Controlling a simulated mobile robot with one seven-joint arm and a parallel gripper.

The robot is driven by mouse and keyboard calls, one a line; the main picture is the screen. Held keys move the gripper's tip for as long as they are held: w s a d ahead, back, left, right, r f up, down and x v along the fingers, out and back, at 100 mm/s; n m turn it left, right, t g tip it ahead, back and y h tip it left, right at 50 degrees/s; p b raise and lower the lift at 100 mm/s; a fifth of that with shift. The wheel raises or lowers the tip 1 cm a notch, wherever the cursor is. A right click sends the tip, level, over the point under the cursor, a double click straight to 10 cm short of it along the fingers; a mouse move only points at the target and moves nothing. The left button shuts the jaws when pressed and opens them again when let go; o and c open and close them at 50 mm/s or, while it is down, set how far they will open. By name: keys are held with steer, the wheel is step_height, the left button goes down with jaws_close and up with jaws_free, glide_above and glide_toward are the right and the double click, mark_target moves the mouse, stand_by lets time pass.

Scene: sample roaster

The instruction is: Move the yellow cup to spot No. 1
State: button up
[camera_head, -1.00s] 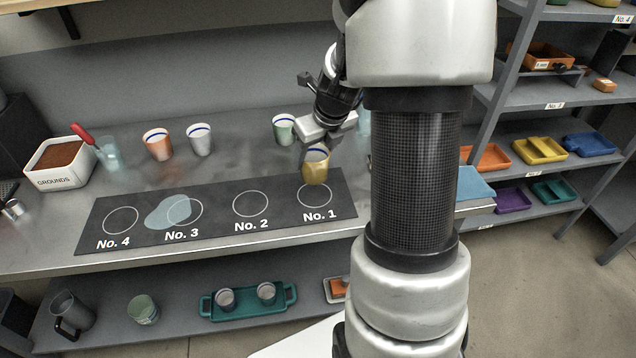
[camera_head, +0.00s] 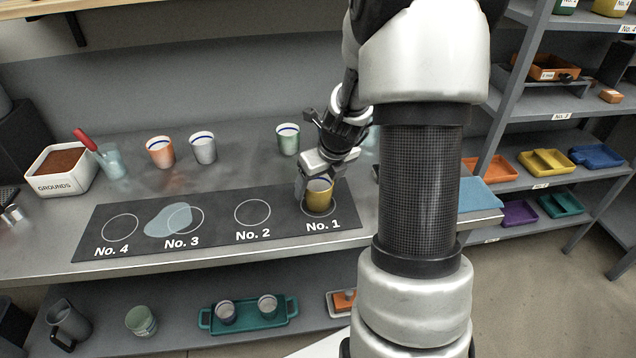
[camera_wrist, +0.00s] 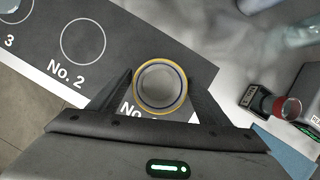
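The yellow cup (camera_head: 319,198) is upright over the circle of spot No. 1 (camera_head: 322,225) on the black mat. I cannot tell whether its base touches the mat or is just above it. My gripper (camera_head: 318,178) is at the cup from behind, with its fingers on either side of it. In the wrist view the cup's round rim (camera_wrist: 160,88) sits between the two fingers (camera_wrist: 161,95), which look closed against its sides. The cup looks empty inside. The No. 1 label is partly hidden by the cup in the wrist view.
A pale blue spill (camera_head: 168,221) covers part of spot No. 3. Spots No. 2 (camera_head: 252,213) and No. 4 (camera_head: 120,228) are clear. A green-white cup (camera_head: 288,140), a white cup (camera_head: 203,149), an orange cup (camera_head: 160,152) and a grounds box (camera_head: 62,170) stand behind the mat.

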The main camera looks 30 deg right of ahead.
steer(key=shift+s+r, duration=0.1)
steer(key=shift+r, duration=0.4)
steer(key=p+v, duration=0.3)
steer(key=v, duration=0.8)
steer(key=shift+s+r+p, duration=0.15)
steer(key=shift+s+p, duration=0.05)
steer(key=shift+p, duration=0.1)
steer(key=shift+d, duration=0.15)
stand_by(0.6)
